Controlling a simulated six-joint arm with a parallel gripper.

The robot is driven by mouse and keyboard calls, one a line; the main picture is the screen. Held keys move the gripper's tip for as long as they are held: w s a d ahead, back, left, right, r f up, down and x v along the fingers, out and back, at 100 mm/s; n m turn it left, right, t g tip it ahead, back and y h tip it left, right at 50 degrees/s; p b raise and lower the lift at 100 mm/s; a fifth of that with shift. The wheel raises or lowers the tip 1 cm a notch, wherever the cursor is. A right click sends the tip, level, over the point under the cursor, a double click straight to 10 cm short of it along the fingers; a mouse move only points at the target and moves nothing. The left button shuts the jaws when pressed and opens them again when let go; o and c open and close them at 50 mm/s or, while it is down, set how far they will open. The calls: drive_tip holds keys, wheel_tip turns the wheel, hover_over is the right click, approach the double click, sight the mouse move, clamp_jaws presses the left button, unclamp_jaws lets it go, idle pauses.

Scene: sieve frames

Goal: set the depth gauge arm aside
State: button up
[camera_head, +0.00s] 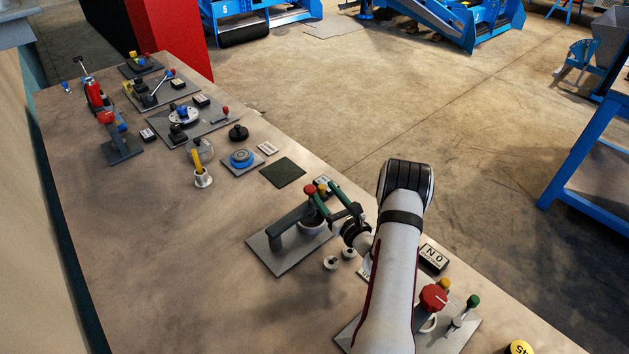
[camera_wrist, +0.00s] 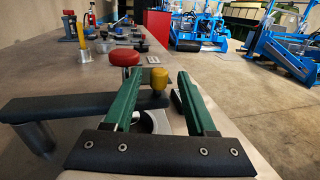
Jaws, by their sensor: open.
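The depth gauge arm (camera_head: 289,217) is a dark bar on a grey post above a grey plate (camera_head: 273,262). Its free end lies near my gripper, with a red knob (camera_head: 310,190) and a yellow knob (camera_head: 322,189) close by. A pale round cup (camera_head: 312,227) sits below that end. My gripper (camera_head: 326,188) is open. In the wrist view the bar (camera_wrist: 60,105) comes in from the left, behind the left green finger. The yellow knob (camera_wrist: 159,77) shows between the fingers, and the red knob (camera_wrist: 125,58) is beyond the left finger. Contact cannot be told.
A dark green square mat (camera_head: 283,173) and a blue round dial (camera_head: 241,158) lie farther along the bench. Small pale rings (camera_head: 331,263) lie beside the plate. A red knob fixture (camera_head: 433,297) stands right of my arm. The bench left of the plate is clear.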

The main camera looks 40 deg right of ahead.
drive_tip(key=x, duration=0.5)
drive_tip(key=shift+s, duration=0.1)
clamp_jaws()
idle(1.2)
